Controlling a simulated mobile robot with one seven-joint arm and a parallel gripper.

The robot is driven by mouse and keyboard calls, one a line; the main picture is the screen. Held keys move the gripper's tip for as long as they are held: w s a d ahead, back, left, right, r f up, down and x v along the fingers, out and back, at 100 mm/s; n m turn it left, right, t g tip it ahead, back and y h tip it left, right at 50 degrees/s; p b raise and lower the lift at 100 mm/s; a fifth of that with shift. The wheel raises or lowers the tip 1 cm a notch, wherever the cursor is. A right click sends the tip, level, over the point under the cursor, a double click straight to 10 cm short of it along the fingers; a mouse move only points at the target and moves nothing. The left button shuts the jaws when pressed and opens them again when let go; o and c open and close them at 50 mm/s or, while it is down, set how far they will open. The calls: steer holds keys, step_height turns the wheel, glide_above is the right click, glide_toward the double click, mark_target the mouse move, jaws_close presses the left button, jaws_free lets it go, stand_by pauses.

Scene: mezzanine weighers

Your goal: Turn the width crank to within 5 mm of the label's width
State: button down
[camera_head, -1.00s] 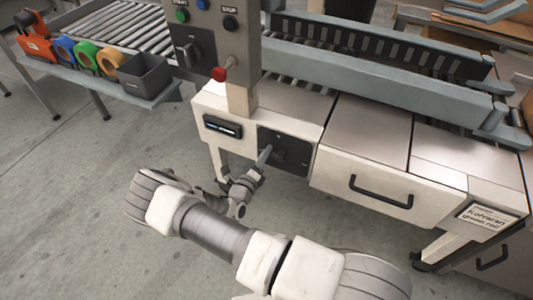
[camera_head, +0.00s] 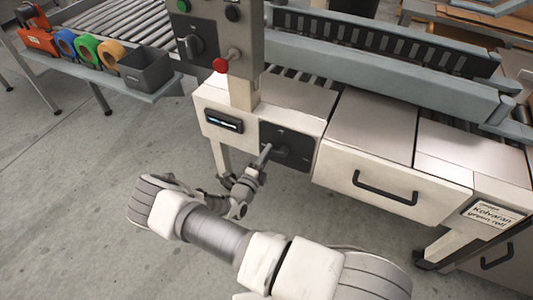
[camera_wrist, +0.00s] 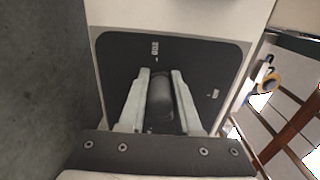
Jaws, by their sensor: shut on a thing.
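The crank sits on a black plate (camera_head: 298,160) on the front of the cream machine. In the wrist view its dark rounded handle (camera_wrist: 160,98) lies between the two pale fingers of my gripper (camera_wrist: 161,76), which is shut on it. The same gripper (camera_head: 260,166) shows in the head view, reaching the plate from the lower left. The plate carries small white marks, too small to read. A small display (camera_head: 223,120) left of the plate is lit, but its reading is not legible. A white label (camera_head: 490,215) on the right cabinet reads roughly "Kolvaran green roll".
A control post with a red knob (camera_head: 220,65) stands just above the crank. A drawer with a black handle (camera_head: 385,188) is to the right. A shelf at left holds tape rolls (camera_head: 88,50) and a grey bin (camera_head: 145,70). The floor at left is clear.

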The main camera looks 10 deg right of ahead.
steer(key=shift+s+f, duration=0.15)
steer(key=c, duration=0.8)
jaws_free()
steer(key=shift+o, duration=0.8)
steer(key=p+v, duration=0.3)
steer(key=v, duration=1.4)
steer(key=shift+r, duration=0.25)
